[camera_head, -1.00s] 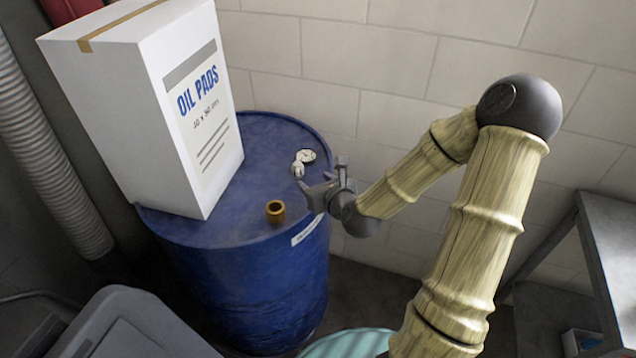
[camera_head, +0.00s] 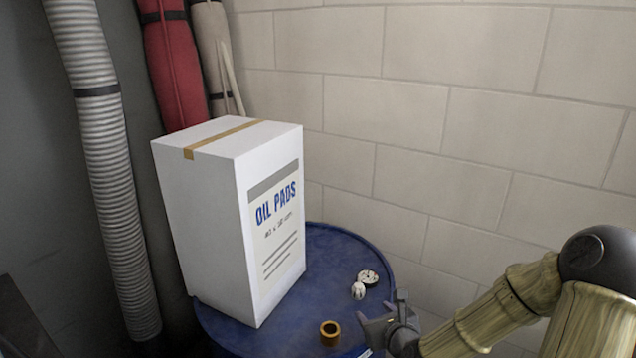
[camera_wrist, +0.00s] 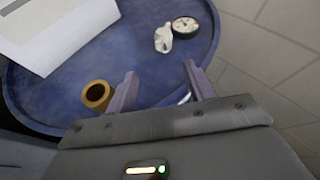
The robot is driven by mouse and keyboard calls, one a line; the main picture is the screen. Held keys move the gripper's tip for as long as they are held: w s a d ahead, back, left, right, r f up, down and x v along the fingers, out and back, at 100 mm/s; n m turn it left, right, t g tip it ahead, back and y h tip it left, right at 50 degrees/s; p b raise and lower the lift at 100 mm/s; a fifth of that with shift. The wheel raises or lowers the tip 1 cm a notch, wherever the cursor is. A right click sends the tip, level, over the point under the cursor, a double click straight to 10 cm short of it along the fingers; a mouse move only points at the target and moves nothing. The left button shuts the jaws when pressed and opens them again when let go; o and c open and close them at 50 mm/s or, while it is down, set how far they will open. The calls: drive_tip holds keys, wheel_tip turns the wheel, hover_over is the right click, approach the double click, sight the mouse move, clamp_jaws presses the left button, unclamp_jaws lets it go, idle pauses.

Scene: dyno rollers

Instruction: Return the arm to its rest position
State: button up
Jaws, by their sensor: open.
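My gripper (camera_head: 377,323) is open and empty at the front right edge of a blue drum (camera_head: 345,254). My jointed, wood-patterned arm reaches it from the lower right. In the wrist view my gripper (camera_wrist: 160,88) has its two fingers spread over the drum top (camera_wrist: 60,92), with nothing between them. A brass ring (camera_head: 330,333) stands on the drum to the left of the fingers; it also shows in the wrist view (camera_wrist: 97,95).
A white "OIL PADS" box (camera_head: 270,240) stands on the drum. A round gauge (camera_wrist: 186,27) and a crumpled white piece (camera_wrist: 163,38) lie beyond the fingers. A block wall (camera_head: 450,130) is behind. A ribbed hose (camera_head: 110,180) and red roll (camera_head: 175,70) stand at left.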

drive_tip(key=s+r+n+g+h+p, duration=0.1)
drive_tip(key=s+r+n+g+p, duration=0.3)
drive_tip(key=s+n, duration=0.5)
drive_tip(key=s+a+r+n+g+h+p, duration=0.1)
drive_tip(key=s+r+n+g+p, duration=0.4)
drive_tip(key=n, duration=1.8)
drive_tip(key=s+r+g, duration=0.1)
drive_tip(key=s+r, duration=0.1)
drive_tip(key=s, duration=0.1)
drive_tip(key=shift+s+r, duration=0.35)
drive_tip(key=shift+s, duration=0.05)
drive_tip(key=shift+a, duration=0.1)
